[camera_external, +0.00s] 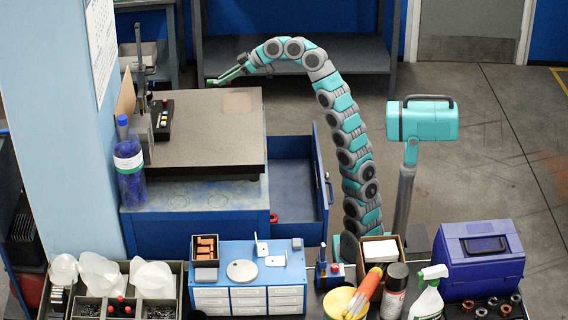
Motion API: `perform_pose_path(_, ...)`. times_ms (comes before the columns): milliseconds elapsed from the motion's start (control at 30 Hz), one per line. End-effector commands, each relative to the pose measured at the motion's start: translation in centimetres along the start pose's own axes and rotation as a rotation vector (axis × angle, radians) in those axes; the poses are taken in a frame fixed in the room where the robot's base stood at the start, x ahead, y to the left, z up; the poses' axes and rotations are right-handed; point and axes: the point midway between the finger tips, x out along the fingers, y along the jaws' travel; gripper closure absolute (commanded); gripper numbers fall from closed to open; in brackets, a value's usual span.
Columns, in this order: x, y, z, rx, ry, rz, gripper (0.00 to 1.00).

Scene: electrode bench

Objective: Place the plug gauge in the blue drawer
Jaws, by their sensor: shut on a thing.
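My gripper (212,81) is raised at the back edge of the granite plate, left of the arm's bend. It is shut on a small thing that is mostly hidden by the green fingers. The held thing is too small to identify surely as the plug gauge, and no other plug gauge is clear in view. The blue drawer (321,177) is pulled out to the right from under the bench. Its inside is mostly bare, with a small red thing (274,217) near its front left. My gripper is behind and left of the drawer, apart from it.
The granite plate (215,135) is mostly clear; a black box with buttons (162,118) and a stand are at its left. A blue bottle (129,165) stands at front left. A teal device (422,120) on a post is right of my arm. Foreground benches are crowded.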

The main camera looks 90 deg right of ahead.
Motion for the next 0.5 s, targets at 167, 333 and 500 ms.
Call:
perform_pose_path(167,-0.8,-0.4,-0.5,-0.018,0.002,-0.028,1.00)
perform_pose_path(333,-1.6,-0.9,-0.7,-0.032,0.002,-0.045,1.00)
perform_pose_path(500,-2.0,-1.1,-0.9,-0.039,0.002,-0.057,1.00)
